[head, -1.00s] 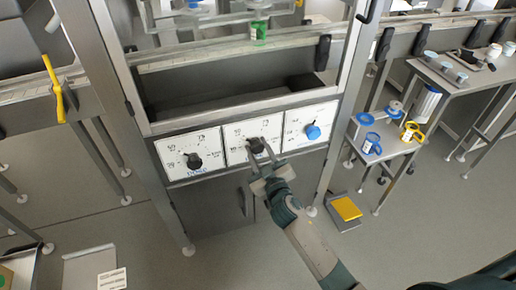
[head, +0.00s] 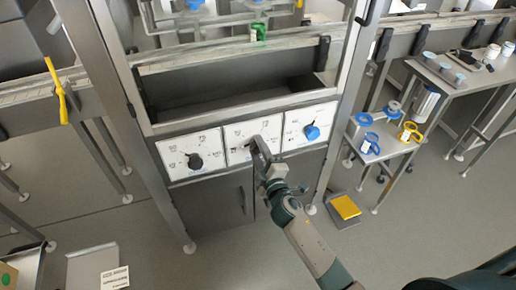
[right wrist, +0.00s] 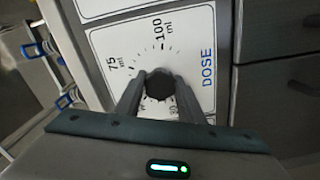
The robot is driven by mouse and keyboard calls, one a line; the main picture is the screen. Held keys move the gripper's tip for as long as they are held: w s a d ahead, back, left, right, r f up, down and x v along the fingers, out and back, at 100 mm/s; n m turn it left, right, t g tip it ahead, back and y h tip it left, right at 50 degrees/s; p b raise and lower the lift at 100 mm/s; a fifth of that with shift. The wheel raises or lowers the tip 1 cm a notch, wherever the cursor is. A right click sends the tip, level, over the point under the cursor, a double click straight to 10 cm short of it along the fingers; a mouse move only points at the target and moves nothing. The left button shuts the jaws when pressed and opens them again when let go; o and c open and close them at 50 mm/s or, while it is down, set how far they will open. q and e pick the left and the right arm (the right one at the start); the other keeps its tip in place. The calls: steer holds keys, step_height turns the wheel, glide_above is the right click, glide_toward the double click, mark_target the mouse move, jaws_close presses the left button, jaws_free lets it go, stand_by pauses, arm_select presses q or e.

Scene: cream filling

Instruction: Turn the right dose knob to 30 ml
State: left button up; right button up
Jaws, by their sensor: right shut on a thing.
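The control panel on the machine front has three white dials. My right gripper (head: 259,150) is at the middle dial (head: 238,133), and its fingers hide most of the knob in the head view. In the right wrist view the black dose knob (right wrist: 159,84) sits between the two fingers, which are shut on its sides. The dial plate (right wrist: 200,38) there reads DOSE, with 75 ml and 100 ml marks visible. The lower marks are partly hidden by the fingers, and I cannot read the knob's pointer. My left gripper is not in view.
Another black knob (head: 195,161) is on the left dial and a blue knob (head: 312,132) on the right dial. A cabinet door (head: 212,210) is below. Metal frame posts stand either side. A small table with blue and yellow items (head: 411,132) stands to the right.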

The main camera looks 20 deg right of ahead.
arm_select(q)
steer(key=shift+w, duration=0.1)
arm_select(e)
steer(key=shift+n, duration=0.4)
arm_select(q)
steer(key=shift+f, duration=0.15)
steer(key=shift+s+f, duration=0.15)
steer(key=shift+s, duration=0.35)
arm_select(e)
steer(key=o, duration=1)
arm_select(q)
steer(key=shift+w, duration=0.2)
arm_select(e)
steer(key=shift+o, duration=0.2)
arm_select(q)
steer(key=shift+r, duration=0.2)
arm_select(e)
steer(key=shift+s, duration=0.15)
